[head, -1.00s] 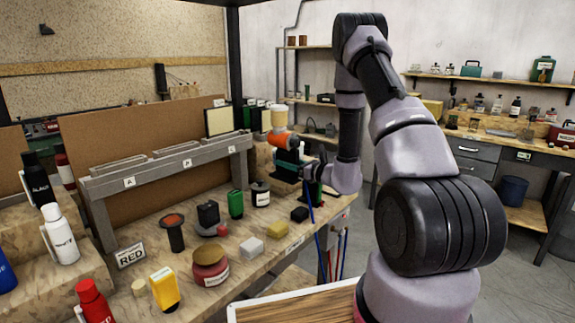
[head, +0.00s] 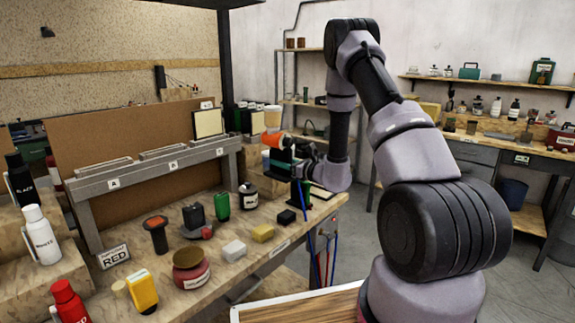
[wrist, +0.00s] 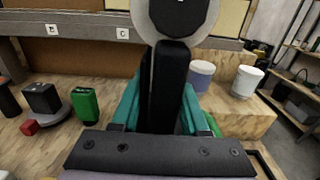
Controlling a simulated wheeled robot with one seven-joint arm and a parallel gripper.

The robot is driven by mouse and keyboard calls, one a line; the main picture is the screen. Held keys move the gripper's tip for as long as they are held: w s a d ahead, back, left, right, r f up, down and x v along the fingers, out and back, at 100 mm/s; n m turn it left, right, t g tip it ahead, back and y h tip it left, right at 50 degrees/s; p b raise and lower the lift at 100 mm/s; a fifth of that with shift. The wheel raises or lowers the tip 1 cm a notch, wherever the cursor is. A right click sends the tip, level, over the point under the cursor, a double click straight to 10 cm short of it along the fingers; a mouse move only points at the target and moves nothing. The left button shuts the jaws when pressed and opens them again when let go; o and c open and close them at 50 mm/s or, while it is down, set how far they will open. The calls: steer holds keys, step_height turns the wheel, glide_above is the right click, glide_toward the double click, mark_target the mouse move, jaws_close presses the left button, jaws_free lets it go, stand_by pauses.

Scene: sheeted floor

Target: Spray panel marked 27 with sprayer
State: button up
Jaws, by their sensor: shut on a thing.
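My gripper (head: 281,161) is shut on the sprayer, which has an orange body (head: 269,140) and a pale cup (head: 272,117) on top. It is held upright above the far end of the bench. In the wrist view, the sprayer's black handle (wrist: 168,88) stands between my teal fingers, with a round pale part above it. A cream panel (head: 208,123) with a dark frame stands behind the rack, left of the sprayer. The small tag on the cream panel is too small to read, so I cannot tell which panel is 27.
The grey slotted rack (head: 160,167) carries letter tags. White and red bottles stand left. Open floor lies to the right.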

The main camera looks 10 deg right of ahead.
steer(key=s+a, duration=1.1)
steer(key=a, duration=0.5)
steer(key=shift+s+a, duration=0.25)
steer(key=shift+s, duration=0.05)
jaws_close()
steer(key=w+d, duration=0.4)
steer(key=d, duration=0.1)
steer(key=w+d, duration=0.3)
steer(key=d, duration=0.2)
steer(key=w+d, duration=0.4)
steer(key=d, duration=0.2)
steer(key=shift+w, duration=0.35)
steer(key=shift+d+r, duration=0.15)
